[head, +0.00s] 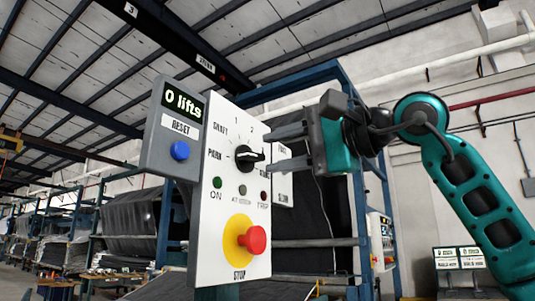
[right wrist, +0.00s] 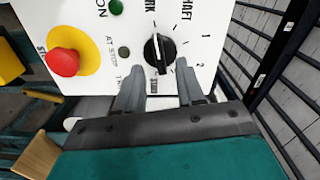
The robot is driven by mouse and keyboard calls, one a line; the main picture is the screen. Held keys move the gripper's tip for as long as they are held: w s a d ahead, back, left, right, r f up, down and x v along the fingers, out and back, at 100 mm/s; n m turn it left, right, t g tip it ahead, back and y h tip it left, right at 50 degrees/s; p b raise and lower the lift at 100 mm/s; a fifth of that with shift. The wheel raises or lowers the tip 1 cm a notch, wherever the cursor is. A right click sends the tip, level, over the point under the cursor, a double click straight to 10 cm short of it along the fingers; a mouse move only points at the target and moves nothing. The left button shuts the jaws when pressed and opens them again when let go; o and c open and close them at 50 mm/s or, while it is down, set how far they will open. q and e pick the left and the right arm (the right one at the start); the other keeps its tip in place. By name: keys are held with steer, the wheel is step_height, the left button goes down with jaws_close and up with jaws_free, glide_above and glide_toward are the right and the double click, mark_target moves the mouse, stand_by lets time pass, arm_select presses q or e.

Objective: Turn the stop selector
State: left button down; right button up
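My right gripper (head: 273,150) is open and empty, to the right of the knob. In the right wrist view its two fingertips (right wrist: 160,67) lie apart, just short of the knob. My left gripper is not in view.
A red mushroom button (head: 253,240) on a yellow disc sits below the knob. Small lamps lie between them. A grey box with a "0 lifts" display (head: 182,103) and blue reset button (head: 180,151) adjoins the panel's left. Dark rolls on blue racks (head: 330,205) stand behind.

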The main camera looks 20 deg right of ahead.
steer(key=shift+x, duration=1.4)
steer(key=shift+c, duration=0.3)
jaws_close()
